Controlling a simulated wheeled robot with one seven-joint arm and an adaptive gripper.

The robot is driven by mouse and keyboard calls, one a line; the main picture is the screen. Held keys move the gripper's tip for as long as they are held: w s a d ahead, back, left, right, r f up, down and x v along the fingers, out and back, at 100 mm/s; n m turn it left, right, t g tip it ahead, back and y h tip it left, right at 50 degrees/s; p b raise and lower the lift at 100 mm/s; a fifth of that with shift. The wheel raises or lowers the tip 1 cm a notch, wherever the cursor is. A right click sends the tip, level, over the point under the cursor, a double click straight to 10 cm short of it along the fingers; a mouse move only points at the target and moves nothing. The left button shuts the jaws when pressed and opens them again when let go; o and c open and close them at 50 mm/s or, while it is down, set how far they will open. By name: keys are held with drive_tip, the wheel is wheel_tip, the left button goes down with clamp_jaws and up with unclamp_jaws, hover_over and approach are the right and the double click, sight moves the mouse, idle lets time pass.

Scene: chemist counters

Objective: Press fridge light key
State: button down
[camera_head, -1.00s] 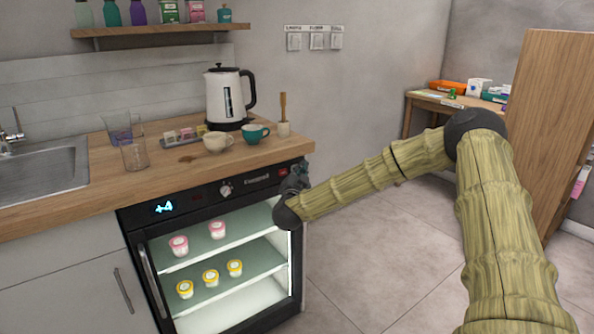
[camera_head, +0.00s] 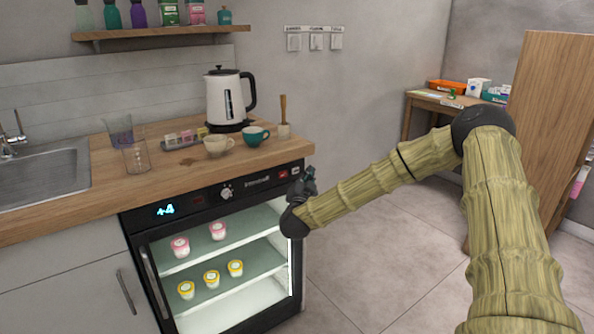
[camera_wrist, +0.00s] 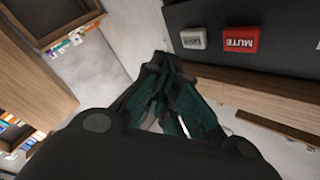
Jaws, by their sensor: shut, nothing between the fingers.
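The small fridge (camera_head: 205,193) stands under the counter with its lit interior showing. Its black front panel holds a display reading +4, a round knob (camera_head: 226,193) and keys at the right end. In the wrist view the grey key (camera_wrist: 194,38), its upside-down label seeming to read LIGHT, sits left of the red MUTE key (camera_wrist: 240,40). In the head view the pale key (camera_head: 296,170) is right of the red key (camera_head: 283,174). My gripper (camera_head: 306,176) is shut and empty, just right of the panel's end. In the wrist view its fingertips (camera_wrist: 160,65) are apart from the grey key.
The wooden counter (camera_head: 100,185) above the fridge carries a kettle (camera_head: 228,98), cups and a glass. The fridge door handle (camera_head: 153,281) is at its left. Wall switches (camera_head: 316,41) are above. The floor to the right is open, with a wooden panel (camera_head: 550,120) beyond.

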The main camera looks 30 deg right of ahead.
drive_tip(key=s+p, duration=0.1)
drive_tip(key=s, duration=0.2)
drive_tip(key=shift+s+d, duration=0.1)
drive_tip(key=shift+s, duration=0.1)
idle(1.3)
